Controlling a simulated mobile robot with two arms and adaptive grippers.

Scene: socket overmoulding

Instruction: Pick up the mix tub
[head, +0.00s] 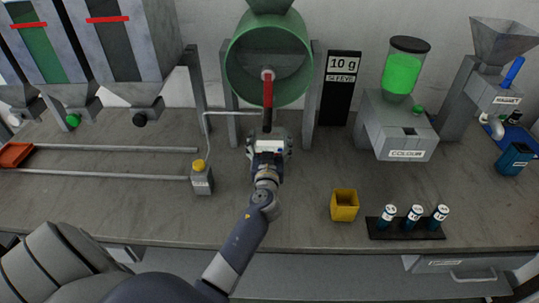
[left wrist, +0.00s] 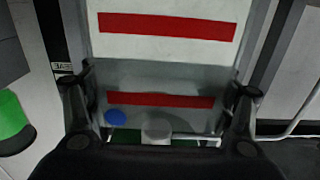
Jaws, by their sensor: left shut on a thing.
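My left gripper (head: 268,146) reaches to just below and in front of the green drum. Its fingers are shut on a pale grey thing, which I take for the mix tub (head: 267,133); the gripper hides much of it. In the left wrist view, a grey face with a red band (left wrist: 160,100) lies between the two fingers. A white panel with another red band shows above it, and a blue disc and a grey knob show low down. I cannot tell whether the tub touches the bench. My right gripper is not in view.
The green drum (head: 241,75) with its red bar stands just behind the gripper. A yellow-buttoned box (head: 202,181) is to the left. A yellow tub (head: 344,207) and a black rack (head: 405,233) of several small cylinders are to the right.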

